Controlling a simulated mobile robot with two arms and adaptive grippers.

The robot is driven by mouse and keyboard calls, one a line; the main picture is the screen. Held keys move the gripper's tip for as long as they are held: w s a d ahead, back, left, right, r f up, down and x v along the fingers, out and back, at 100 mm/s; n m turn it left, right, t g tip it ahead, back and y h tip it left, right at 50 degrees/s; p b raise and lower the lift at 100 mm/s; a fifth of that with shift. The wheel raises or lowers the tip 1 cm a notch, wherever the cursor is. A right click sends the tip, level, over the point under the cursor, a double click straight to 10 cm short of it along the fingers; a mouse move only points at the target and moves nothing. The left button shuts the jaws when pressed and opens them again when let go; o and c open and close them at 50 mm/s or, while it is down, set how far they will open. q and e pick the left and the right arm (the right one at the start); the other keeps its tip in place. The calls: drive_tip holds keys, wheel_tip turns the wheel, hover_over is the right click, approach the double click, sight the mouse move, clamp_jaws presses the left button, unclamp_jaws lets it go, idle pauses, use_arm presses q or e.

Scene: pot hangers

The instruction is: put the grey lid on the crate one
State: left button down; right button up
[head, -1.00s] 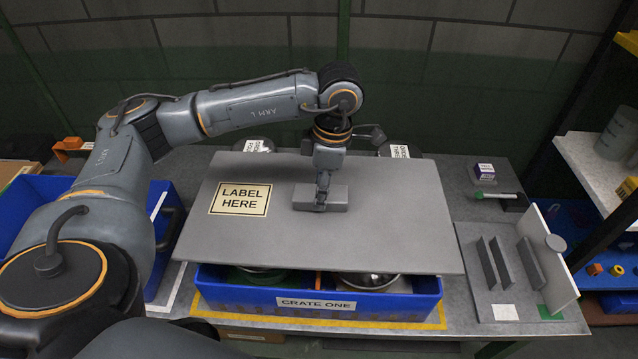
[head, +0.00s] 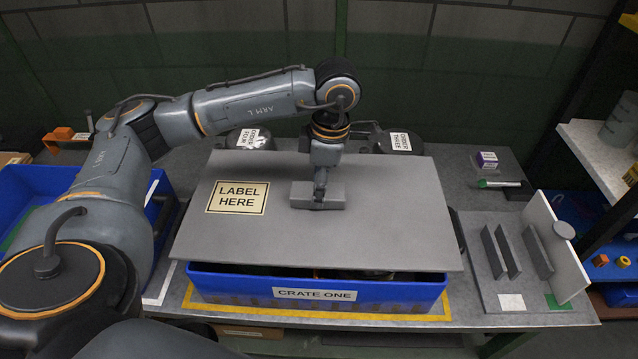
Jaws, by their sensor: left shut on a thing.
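The grey lid (head: 390,225) is a flat panel with a cream "LABEL HERE" sticker and a block-shaped grey handle (head: 332,196) in its middle. My left gripper (head: 319,200) is shut on the handle from above. The blue crate one (head: 235,287) is under the lid, with its "CRATE ONE" label facing front. The lid covers most of the crate's opening. A dark gap shows between the lid's front edge and the crate's front rim, so the lid's front is apart from the rim. The crate's back is hidden. My right gripper is not in view.
Yellow tape (head: 400,317) outlines the crate's place on the grey table. At right stands a rack (head: 490,290) with upright grey plates and a white panel. Two labelled dark round items, one marked order three (head: 401,141), lie behind the lid. Another blue crate (head: 35,185) is at left.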

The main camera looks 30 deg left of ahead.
use_arm(q)
drive_tip(key=shift+f+b, duration=2.3)
drive_tip(key=shift+f, duration=0.35)
drive_tip(key=c, duration=0.7)
unclamp_jaws()
drive_tip(key=shift+o, duration=0.6)
drive_tip(key=r, duration=0.4)
drive_tip(key=d+r, duration=0.1)
drive_tip(key=r, duration=0.7)
drive_tip(key=shift+w+d, duration=0.15)
drive_tip(key=shift+w, duration=0.25)
